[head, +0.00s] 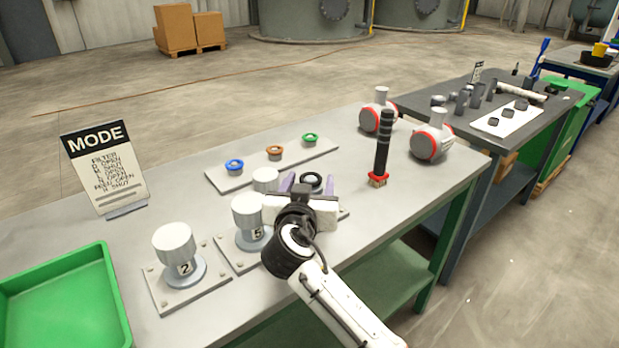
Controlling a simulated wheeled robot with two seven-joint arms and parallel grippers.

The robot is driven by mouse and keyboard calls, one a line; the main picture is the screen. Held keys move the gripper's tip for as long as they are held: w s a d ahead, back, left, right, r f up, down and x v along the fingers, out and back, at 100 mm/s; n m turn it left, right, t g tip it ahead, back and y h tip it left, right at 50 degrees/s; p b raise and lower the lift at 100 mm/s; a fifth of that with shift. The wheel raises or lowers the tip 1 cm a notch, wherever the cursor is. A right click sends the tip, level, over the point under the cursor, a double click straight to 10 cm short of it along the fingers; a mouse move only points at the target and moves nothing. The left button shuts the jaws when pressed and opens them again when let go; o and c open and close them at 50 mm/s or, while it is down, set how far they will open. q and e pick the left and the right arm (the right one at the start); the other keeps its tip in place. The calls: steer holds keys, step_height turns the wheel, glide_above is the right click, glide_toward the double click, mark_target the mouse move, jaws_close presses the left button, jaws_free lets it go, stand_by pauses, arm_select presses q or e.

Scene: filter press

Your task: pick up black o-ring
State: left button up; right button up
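The black o-ring (312,174) is a small dark ring behind the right gripper, near the middle of the table. My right gripper (308,182) comes in from the lower right and reaches away over the table. Its two purple fingers stand apart, with the ring showing between their tips, nearer the right finger. The gripper body hides what lies just in front of the ring, and I cannot tell whether the fingers touch it. My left gripper is not in view.
Knobs marked 2 (174,243) and 5 (247,211) stand left of the gripper. A green tray (95,262) lies left, below a MODE sign (105,170).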

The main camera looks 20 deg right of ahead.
steer(key=c, duration=0.8)
steer(key=shift+c, duration=0.2)
step_height(320, 180, up, 10)
steer(key=shift+f, duration=0.2)
steer(key=s+d+f+n+y, duration=0.2)
steer(key=s+d+f, duration=0.3)
steer(key=s+f, duration=0.4)
steer(key=s+a+n+t+y, duration=0.1)
steer(key=s+n+y, duration=0.1)
steer(key=s, duration=0.4)
steer(key=s+a+n+y, duration=0.1)
steer(key=s+a+y, duration=0.15)
steer(key=s, duration=0.35)
steer(key=w+r+m+h, duration=0.1)
steer(key=w+r+h, duration=0.1)
steer(key=w, duration=0.5)
steer(key=w+a+r+m+h, duration=0.1)
steer(key=w+r+m+h, duration=0.1)
steer(key=w+r, duration=0.2)
steer(key=w+r+m+g+h, duration=0.1)
steer(key=w+r+m+h, duration=0.1)
steer(key=w, duration=0.8)
steer(key=shift+a+r+h, duration=0.25)
steer(key=shift+a+r, duration=0.05)
steer(key=shift+r, duration=0.4)
